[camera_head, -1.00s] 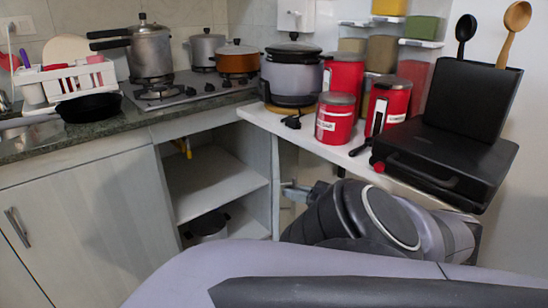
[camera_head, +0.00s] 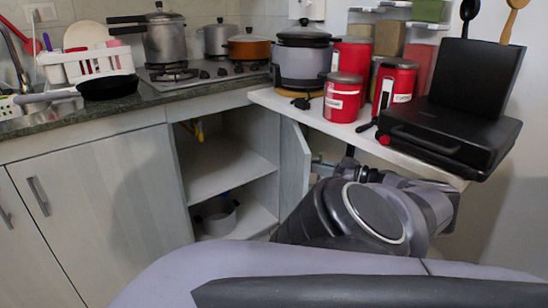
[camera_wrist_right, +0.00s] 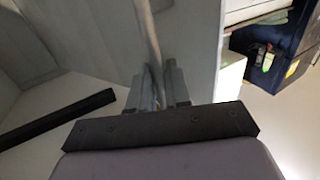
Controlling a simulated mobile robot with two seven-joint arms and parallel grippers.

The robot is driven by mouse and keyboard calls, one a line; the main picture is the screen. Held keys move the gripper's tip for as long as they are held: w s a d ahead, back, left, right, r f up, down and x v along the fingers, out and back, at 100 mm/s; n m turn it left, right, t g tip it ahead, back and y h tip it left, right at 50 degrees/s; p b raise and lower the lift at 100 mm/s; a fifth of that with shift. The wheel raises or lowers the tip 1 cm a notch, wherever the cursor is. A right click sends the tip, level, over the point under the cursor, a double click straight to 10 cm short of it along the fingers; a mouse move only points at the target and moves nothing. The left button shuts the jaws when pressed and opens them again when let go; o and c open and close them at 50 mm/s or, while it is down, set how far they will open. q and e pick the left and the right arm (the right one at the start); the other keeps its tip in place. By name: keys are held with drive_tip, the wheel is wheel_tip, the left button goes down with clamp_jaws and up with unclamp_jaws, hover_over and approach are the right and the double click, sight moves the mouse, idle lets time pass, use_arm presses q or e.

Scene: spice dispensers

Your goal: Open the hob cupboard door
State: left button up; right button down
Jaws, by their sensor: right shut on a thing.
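The hob cupboard (camera_head: 225,165) under the hob stands open, with its shelf and inside in view. Its pale grey door (camera_head: 294,168) is swung out at the right side of the opening. The door also shows in the right wrist view (camera_wrist_right: 195,45), with its slim vertical handle (camera_wrist_right: 148,35). My right gripper (camera_wrist_right: 158,85) is shut on this handle, its two fingers on either side of the bar. In the head view the right gripper (camera_head: 322,164) is beside the door, mostly hidden behind my own arm. My left gripper is not in view.
A white shelf (camera_head: 440,172) with red canisters (camera_head: 342,97), a rice cooker (camera_head: 303,62) and a black grill (camera_head: 450,135) juts out above my right arm. A pot (camera_head: 217,215) stands low inside the cupboard. A closed cupboard door (camera_head: 100,220) is to the left.

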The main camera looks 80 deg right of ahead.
idle(0.3)
drive_tip(key=c, duration=1.3)
unclamp_jaws()
drive_tip(key=shift+d, duration=0.1)
drive_tip(key=shift+c, duration=0.2)
drive_tip(key=v, duration=0.7)
